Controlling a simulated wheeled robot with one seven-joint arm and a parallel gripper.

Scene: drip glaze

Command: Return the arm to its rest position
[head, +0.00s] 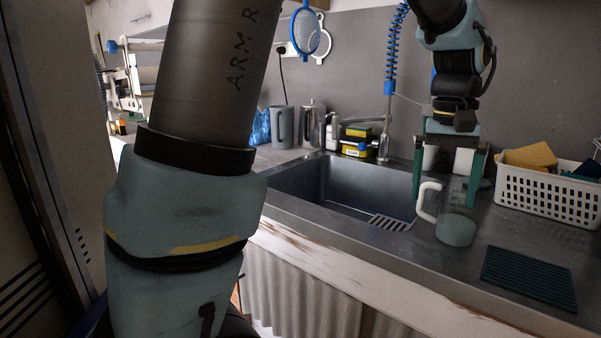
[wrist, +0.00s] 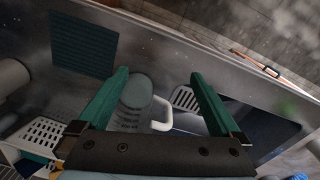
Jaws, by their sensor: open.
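My gripper (head: 444,203) hangs over the counter at the right of the sink in the head view, fingers pointing down. Its two green fingers are wide apart with nothing gripped between them.
The sink (head: 340,188) lies left of the jug. A dark green ribbed mat (head: 528,277) lies to its right. A white basket (head: 548,196) with sponges stands behind the mat. A blue coiled hose and faucet (head: 386,120) rise behind the sink, left of my gripper.

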